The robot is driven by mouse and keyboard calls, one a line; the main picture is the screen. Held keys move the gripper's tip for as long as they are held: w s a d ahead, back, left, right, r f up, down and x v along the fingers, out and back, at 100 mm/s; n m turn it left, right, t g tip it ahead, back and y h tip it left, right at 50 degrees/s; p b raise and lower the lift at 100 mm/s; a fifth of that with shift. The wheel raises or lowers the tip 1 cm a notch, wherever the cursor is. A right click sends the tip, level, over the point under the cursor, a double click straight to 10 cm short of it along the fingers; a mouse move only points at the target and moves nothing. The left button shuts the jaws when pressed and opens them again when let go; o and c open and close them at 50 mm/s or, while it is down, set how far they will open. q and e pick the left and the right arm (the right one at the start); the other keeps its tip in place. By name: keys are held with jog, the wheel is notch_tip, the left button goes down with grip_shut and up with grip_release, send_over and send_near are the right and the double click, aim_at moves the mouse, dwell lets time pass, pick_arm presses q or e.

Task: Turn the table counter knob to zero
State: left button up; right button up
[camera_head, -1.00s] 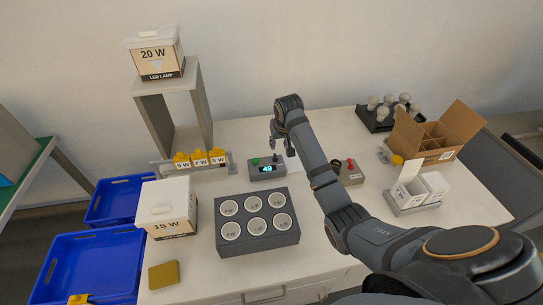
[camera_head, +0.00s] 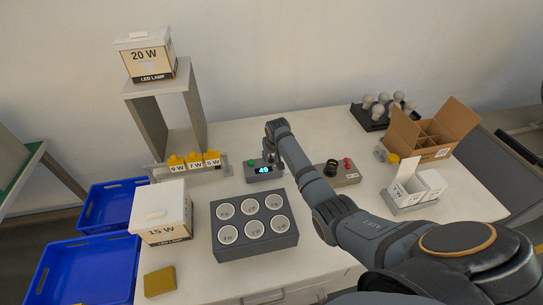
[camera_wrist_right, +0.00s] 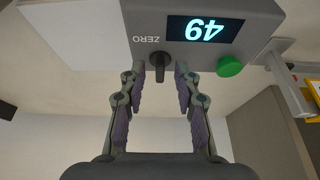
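The table counter (camera_head: 251,177) is a small grey box on the white table, with a lit display (camera_head: 263,170) reading 49 and a green button (camera_head: 252,161) on top. In the right wrist view the counter (camera_wrist_right: 110,20) shows upside down, with a black knob (camera_wrist_right: 160,66) beside the word ZERO. My right gripper (camera_wrist_right: 160,78) is open, with one finger on each side of the knob and gaps visible on both sides. In the head view the gripper (camera_head: 275,158) is over the counter's right part and hides the knob. My left gripper is out of view.
A grey block with round sockets (camera_head: 254,252) stands in front of the counter. A rack with yellow-topped holders (camera_head: 158,169) is to its left.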

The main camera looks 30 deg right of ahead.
jog(key=shift+c, duration=0.3)
grip_shut()
